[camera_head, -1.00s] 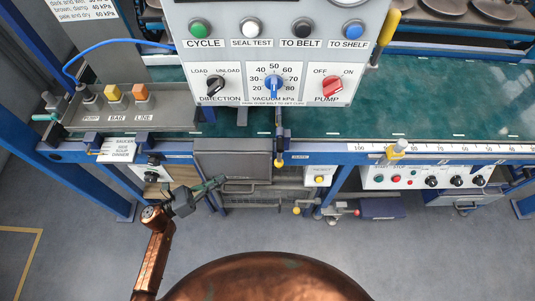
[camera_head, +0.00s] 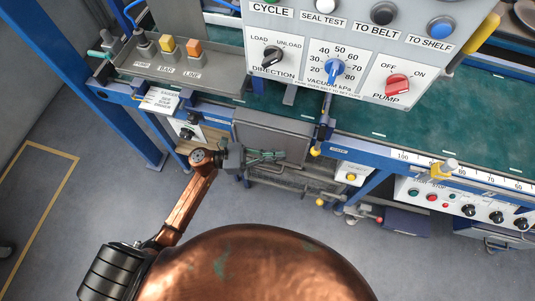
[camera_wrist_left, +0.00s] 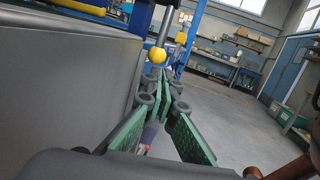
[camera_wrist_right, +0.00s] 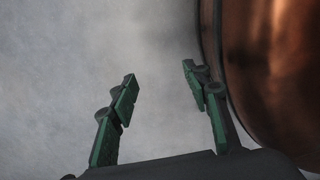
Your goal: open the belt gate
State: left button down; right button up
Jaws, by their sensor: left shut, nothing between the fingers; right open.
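A rod with a yellow ball end (camera_head: 316,152) hangs at the front edge of the belt (camera_head: 385,127); I take it as the belt gate's handle, though no label on it is readable. The ball also shows in the left wrist view (camera_wrist_left: 157,54), just beyond the fingertips. My left gripper (camera_head: 281,155) is shut and empty, in front of a grey panel (camera_head: 270,135) and left of the ball, apparently short of touching it. Its green-padded fingers (camera_wrist_left: 165,80) point toward the ball. My right gripper (camera_wrist_right: 160,85) is open and empty above bare floor, outside the head view.
A control box (camera_head: 325,50) with knobs overhangs the belt. Pipes (camera_head: 290,180) run below the grey panel. A small box with a yellow button (camera_head: 352,174) and a blue leg stand right of the ball. Open floor lies in front.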

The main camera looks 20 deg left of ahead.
pick_arm(q)
jog(key=x, duration=0.7)
jog(key=shift+d, duration=0.25)
pick_arm(e)
jog(key=shift+w+a+r, duration=0.1)
jog(key=shift+w+r, duration=0.25)
jog(key=shift+w, duration=0.5)
jog(key=shift+s, duration=0.35)
